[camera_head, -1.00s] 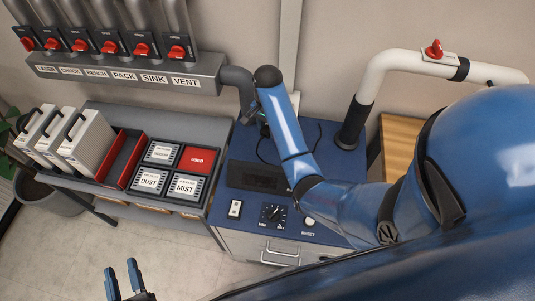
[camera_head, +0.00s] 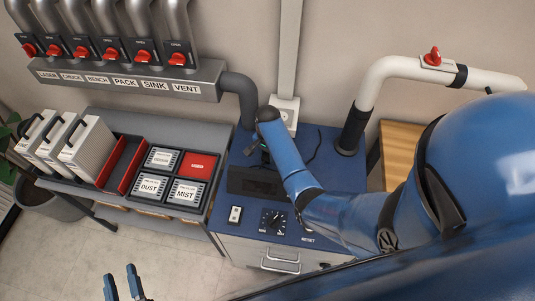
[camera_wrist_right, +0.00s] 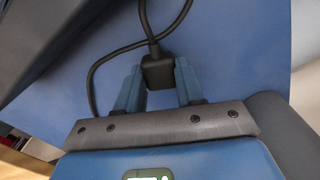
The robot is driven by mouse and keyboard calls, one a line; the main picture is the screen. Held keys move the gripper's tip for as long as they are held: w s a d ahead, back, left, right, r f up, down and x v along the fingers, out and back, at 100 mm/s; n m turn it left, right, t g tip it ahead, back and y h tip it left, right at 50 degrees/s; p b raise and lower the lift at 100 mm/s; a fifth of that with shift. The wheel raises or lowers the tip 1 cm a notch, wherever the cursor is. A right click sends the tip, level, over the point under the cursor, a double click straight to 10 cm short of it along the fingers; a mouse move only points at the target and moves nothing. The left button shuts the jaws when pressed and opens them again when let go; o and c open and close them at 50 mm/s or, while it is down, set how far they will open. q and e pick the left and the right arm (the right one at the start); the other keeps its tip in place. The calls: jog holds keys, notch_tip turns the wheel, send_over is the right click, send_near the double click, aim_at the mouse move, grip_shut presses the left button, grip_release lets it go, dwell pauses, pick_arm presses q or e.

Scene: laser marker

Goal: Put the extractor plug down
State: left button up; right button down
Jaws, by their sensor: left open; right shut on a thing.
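The extractor plug (camera_wrist_right: 157,71) is a small black block with a black cable looping from it. In the right wrist view it sits between the two blue fingers of my right gripper (camera_wrist_right: 158,84), which is shut on it. The blue panel surface lies behind it. In the head view my right gripper (camera_head: 262,153) is low over the back of the blue-topped cabinet (camera_head: 234,183), and the arm largely hides the plug. I cannot tell whether the plug touches the top. My left gripper (camera_head: 121,279) is open and empty at the lower left, over the floor.
A white wall socket (camera_head: 286,108) is behind the cabinet. A white pipe (camera_head: 400,67) with a black sleeve (camera_head: 353,130) stands at the right. A switch (camera_head: 235,214) and dial (camera_head: 273,220) are at the front. Filter boxes (camera_head: 196,166) are to the left.

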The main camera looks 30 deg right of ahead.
aim_at(268, 156)
jog(key=shift+f+b, duration=0.35)
jog(key=shift+f, duration=0.25)
jog(key=c, duration=0.7)
grip_release()
jog(key=shift+r, duration=0.1)
jog(key=shift+r+p, duration=0.45)
jog(key=shift+r, duration=0.1)
notch_tip(268, 156, up, 12)
jog(key=shift+b, duration=0.45)
